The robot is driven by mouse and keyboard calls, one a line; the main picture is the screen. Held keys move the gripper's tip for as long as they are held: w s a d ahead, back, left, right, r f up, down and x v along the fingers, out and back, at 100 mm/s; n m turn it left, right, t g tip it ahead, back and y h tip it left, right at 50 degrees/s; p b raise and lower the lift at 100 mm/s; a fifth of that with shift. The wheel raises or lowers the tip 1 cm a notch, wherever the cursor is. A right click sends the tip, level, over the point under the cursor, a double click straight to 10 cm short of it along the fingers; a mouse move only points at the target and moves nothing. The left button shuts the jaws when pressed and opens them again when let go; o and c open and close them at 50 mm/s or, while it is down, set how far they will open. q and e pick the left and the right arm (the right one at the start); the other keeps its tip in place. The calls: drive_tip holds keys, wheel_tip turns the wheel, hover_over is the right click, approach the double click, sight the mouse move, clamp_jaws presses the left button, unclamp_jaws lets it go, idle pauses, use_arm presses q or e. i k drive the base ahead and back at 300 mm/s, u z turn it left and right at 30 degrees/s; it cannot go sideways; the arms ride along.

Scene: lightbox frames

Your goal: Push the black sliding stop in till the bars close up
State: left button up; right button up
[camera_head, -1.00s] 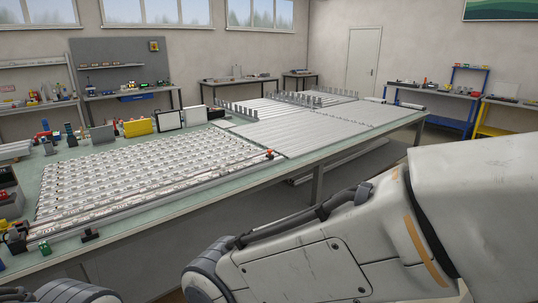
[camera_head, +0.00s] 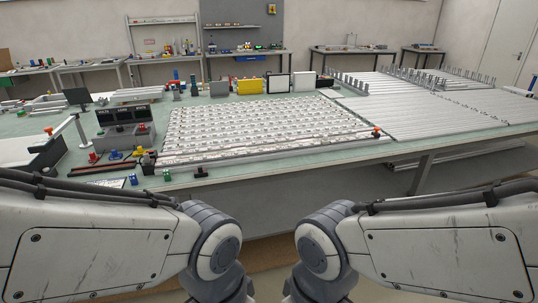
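The white bars (camera_head: 245,130) with dotted markings lie side by side in a wide block on the pale green bench. Thin dark gaps show between several rows. A grey rail (camera_head: 290,152) runs along their front edge. A small black block (camera_head: 201,172), which looks like the sliding stop, sits at the rail's left front end. A red-orange knob (camera_head: 376,131) stands at the rail's right end. Both my arms reach in from the sides and bend down at the bottom middle, in front of the bench. Both grippers are below the picture and out of view.
Black display boxes (camera_head: 125,116), coloured small parts (camera_head: 115,155) and a lamp-like arm (camera_head: 62,128) crowd the bench's left. A yellow case (camera_head: 251,86) and white panels stand behind the bars. Grey profiles (camera_head: 430,110) cover the right. The bench's front edge (camera_head: 300,168) lies beyond my arms.

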sight(375, 133)
drive_tip(key=z, duration=0.25)
drive_tip(key=i, duration=0.3)
drive_tip(key=z, duration=0.65)
drive_tip(key=i, duration=0.8)
drive_tip(key=z, duration=0.35)
drive_tip(key=i, duration=0.85)
drive_tip(key=u, duration=0.9)
drive_tip(key=i, duration=0.85)
drive_tip(key=u, duration=0.7)
